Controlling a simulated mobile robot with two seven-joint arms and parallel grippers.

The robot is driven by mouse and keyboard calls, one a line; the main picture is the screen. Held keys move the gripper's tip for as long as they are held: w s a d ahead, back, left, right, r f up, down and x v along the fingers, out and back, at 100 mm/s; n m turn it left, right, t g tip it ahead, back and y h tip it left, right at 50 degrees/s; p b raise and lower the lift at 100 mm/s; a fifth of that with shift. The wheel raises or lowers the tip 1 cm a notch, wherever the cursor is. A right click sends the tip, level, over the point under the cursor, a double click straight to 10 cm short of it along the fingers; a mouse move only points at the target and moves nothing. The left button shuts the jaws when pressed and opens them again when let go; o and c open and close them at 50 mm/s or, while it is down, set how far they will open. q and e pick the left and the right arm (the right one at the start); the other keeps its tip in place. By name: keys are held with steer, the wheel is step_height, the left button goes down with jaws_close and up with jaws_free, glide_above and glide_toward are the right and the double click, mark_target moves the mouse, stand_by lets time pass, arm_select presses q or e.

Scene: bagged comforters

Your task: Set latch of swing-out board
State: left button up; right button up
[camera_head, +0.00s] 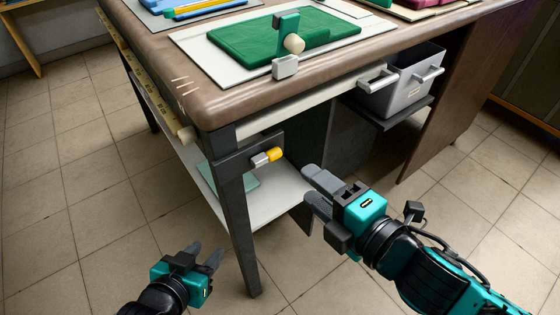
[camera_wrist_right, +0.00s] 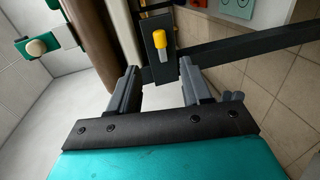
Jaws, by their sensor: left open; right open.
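A latch with a yellow knob and metal pin (camera_head: 266,157) sits on a dark plate at the table's front corner, below the tabletop. A pale board edge (camera_head: 300,110), which looks like the swing-out board, runs under the tabletop to the right. My right gripper (camera_head: 312,190) is open and empty, right of and a little below the latch, apart from it. In the right wrist view the yellow knob (camera_wrist_right: 157,40) shows ahead, between and beyond the open fingertips (camera_wrist_right: 160,76). My left gripper (camera_head: 204,253) is open and empty, low beside the table leg.
The brown table (camera_head: 205,95) carries a green pad (camera_head: 270,40), a green clamp-like piece (camera_head: 287,35) and pencils. A grey bin (camera_head: 400,90) stands under it at the right. A dark table leg (camera_head: 238,220) and a lower white shelf (camera_head: 270,200) are close to my grippers.

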mark_target(277, 158)
steer(key=b+x, duration=0.1)
steer(key=x, duration=0.9)
steer(key=shift+w, duration=0.1)
steer(key=shift+f, duration=0.1)
jaws_close()
